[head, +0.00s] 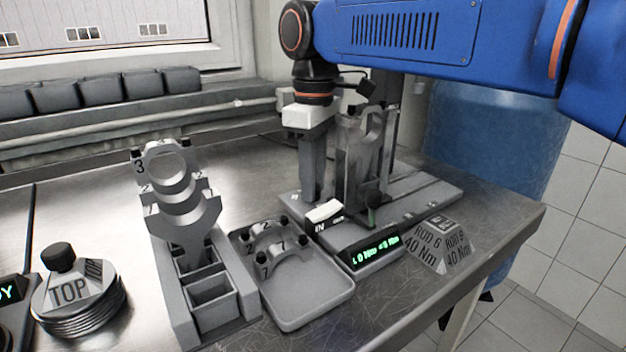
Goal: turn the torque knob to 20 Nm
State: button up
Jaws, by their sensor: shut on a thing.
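My gripper (312,192) points straight down at the left part of the grey torque station (425,190). Its grey fingers look close together under the white gripper body, their tips low over the station's base. The torque knob is not clearly visible; the fingers hide whatever is between them. A green display (376,250) on the station's front edge is lit; its first figure looks like 10 Nm, but the small text is hard to read.
A grey upright (362,150) stands right of my gripper, with a dark stem (373,208) in front. A tray (308,300) of bearing caps, a cap rack (212,310) and a TOP piece (75,295) stand left. A ROD 6 40 Nm sign (430,245) is at right.

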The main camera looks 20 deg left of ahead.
jog(key=n, duration=0.6)
jog(key=shift+w, duration=0.1)
jog(key=shift+n, duration=0.3)
dwell(0.3)
jog(key=o, duration=1)
jog(key=shift+o, duration=0.2)
jog(key=shift+r, duration=0.15)
notch_tip(320, 180, up, 17)
jog(key=shift+w, duration=0.15)
jog(key=shift+a, duration=0.1)
